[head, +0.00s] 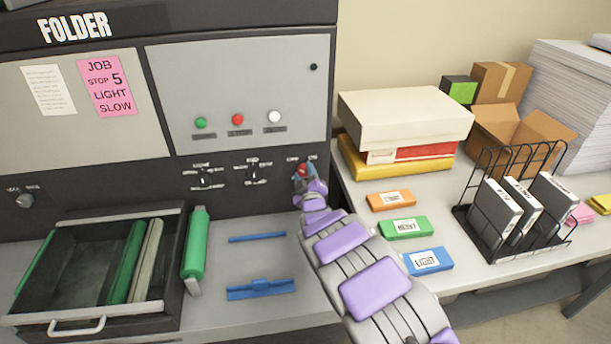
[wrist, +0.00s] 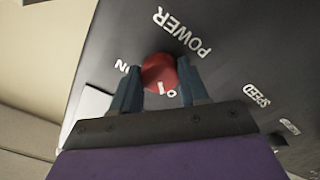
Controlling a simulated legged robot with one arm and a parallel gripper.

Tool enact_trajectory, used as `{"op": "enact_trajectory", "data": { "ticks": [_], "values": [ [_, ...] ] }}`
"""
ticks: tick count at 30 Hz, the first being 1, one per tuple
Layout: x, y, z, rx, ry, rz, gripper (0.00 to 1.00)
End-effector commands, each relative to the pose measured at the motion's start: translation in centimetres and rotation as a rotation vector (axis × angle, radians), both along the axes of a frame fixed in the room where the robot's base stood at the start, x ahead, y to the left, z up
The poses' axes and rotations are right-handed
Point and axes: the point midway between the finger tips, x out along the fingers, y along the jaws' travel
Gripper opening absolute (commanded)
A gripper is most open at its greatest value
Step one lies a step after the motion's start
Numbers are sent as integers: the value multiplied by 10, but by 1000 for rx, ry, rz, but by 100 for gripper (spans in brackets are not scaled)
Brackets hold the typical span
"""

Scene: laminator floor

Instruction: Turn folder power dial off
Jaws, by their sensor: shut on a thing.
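The folder machine (head: 240,80) stands at the back left, with a row of dials on its dark lower strip. The red power dial (wrist: 159,72) sits under the word POWER in the wrist view, with ON at its left and OFF partly hidden at its lower right. A white mark shows on its lower part. My gripper (wrist: 158,85) has one finger on each side of the dial and is shut on it. In the head view the dial (head: 302,169) is mostly hidden by my gripper (head: 304,176).
Two black dials (head: 204,178) sit left of the power dial. A drawer-like tray (head: 70,310) with green and pale rollers is at the lower left. Boxes (head: 405,115), coloured cards (head: 404,228) and a wire rack (head: 515,210) stand on the right table.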

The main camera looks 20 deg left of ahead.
Motion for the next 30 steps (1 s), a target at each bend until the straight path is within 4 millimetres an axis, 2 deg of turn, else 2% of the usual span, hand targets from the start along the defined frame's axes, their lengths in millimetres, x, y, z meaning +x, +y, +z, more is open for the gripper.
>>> {"op": "enact_trajectory", "data": {
  "ticks": [2,3,11,22,30],
  "values": [
    [-2,3,-1,-4,0,5,14],
    [-2,3,-1,-3,1,6,45],
    [-1,1,0,-1,0,3,70],
    [-5,-4,1,0,2,1,70],
    [-31,-18,-2,-3,3,1,70]
  ]
}}
